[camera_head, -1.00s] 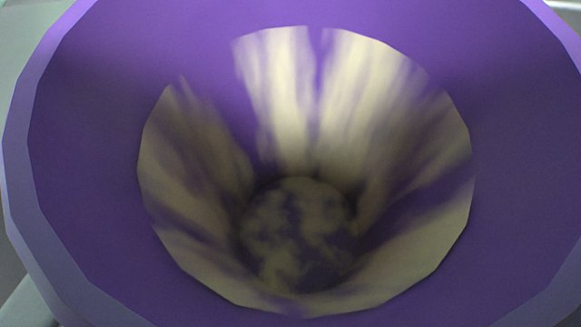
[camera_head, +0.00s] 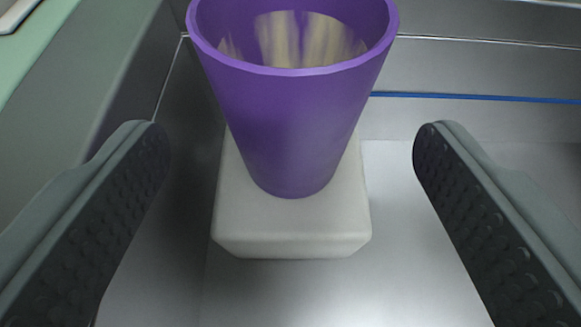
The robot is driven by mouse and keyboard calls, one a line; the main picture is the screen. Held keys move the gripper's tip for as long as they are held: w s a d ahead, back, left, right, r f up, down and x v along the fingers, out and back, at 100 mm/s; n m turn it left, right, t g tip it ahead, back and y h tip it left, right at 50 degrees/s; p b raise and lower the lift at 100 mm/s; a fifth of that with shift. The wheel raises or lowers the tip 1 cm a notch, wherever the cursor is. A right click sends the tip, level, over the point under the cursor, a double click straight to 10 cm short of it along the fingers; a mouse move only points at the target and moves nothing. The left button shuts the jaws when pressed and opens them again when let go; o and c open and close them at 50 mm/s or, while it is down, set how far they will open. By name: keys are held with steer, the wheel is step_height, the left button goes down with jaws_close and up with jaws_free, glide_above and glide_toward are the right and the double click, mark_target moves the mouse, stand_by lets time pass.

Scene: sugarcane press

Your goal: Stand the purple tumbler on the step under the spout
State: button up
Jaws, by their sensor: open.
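The purple tumbler (camera_head: 290,125) stands upright on a pale white block, the step (camera_head: 290,225), in the upper middle of the view. Its open rim faces up and its inside shows pale, streaky patches. My gripper (camera_head: 285,150) is open, with one dark ribbed finger at the left and one at the right. Both fingers are apart from the tumbler, with clear gaps on each side. The spout does not show in this view.
A grey metal floor (camera_head: 420,260) surrounds the step, with free room to its right and in front. A dark grey wall with a green top (camera_head: 80,45) runs along the left. A blue line (camera_head: 480,97) crosses the back right.

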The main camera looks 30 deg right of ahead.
steer(key=shift+v, duration=0.75)
steer(key=s+r+n+t+y, duration=0.25)
steer(key=s+r, duration=0.25)
steer(key=r, duration=0.6)
steer(key=s+r+n+t+y, duration=0.1)
steer(key=s+r+t+y, duration=0.35)
steer(key=r, duration=0.75)
steer(key=s+d+r+n, duration=0.1)
steer(key=s+d+r, duration=0.1)
steer(key=s, duration=1)
steer(key=s+d+r+n, duration=0.2)
steer(key=s+r, duration=0.3)
steer(key=s, duration=0.7)
steer(key=shift+s+r+g+y, duration=0.25)
steer(key=shift+s+g+y, duration=0.05)
steer(key=shift+s+g, duration=0.1)
